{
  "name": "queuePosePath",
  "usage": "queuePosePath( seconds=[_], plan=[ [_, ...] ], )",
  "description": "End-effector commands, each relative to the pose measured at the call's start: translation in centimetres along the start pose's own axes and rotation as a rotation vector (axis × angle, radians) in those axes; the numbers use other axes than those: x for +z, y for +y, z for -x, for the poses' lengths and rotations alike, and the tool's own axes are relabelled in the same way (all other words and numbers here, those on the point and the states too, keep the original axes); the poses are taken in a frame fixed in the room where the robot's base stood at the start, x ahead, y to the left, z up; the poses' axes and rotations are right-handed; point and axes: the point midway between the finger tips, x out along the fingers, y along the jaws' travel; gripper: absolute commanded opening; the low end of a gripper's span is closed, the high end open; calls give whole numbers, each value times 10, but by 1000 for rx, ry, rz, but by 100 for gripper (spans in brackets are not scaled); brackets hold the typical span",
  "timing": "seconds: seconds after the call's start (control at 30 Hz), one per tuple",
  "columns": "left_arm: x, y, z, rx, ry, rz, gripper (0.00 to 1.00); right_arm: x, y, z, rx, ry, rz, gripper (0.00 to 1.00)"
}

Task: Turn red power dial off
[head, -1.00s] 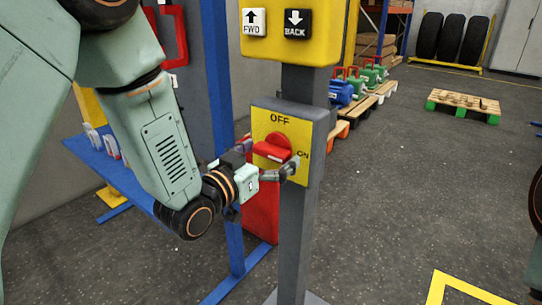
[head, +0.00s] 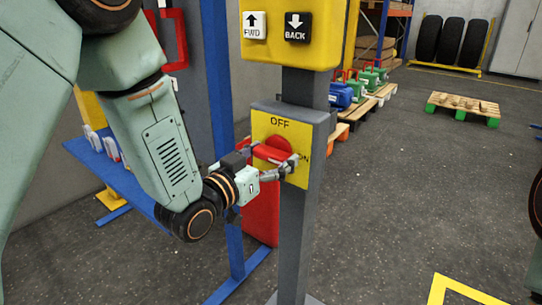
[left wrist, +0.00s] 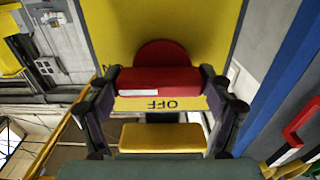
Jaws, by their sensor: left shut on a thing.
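The red power dial (head: 270,150) sits on a yellow plate (head: 298,178) on a grey post, with OFF printed above it and ON to its right, partly hidden by a finger. My left gripper (head: 266,162) is shut on the dial's bar, one finger at each end. In the left wrist view the dial (left wrist: 160,80) lies between the fingers of my left gripper (left wrist: 158,84). The bar spans from finger to finger, with a white mark near its left end. The OFF label shows upside down below it. My right gripper is not in view.
A yellow box with FWD (head: 254,25) and BACK (head: 298,27) buttons is above the dial on the same post. A blue stand (head: 228,215) and a red object (head: 262,215) are behind the post. The floor to the right is mostly clear, with a pallet (head: 463,107) farther back.

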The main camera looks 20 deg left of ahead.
Motion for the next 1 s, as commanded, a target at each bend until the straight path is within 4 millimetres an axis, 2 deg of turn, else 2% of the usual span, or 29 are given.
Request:
queuePosePath(
  seconds=[0.37,1.0],
  plan=[
    [-2,0,0,-1,-2,143,48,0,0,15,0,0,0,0],
    [-4,0,0,-1,-3,736,48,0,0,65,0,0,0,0]
  ],
)
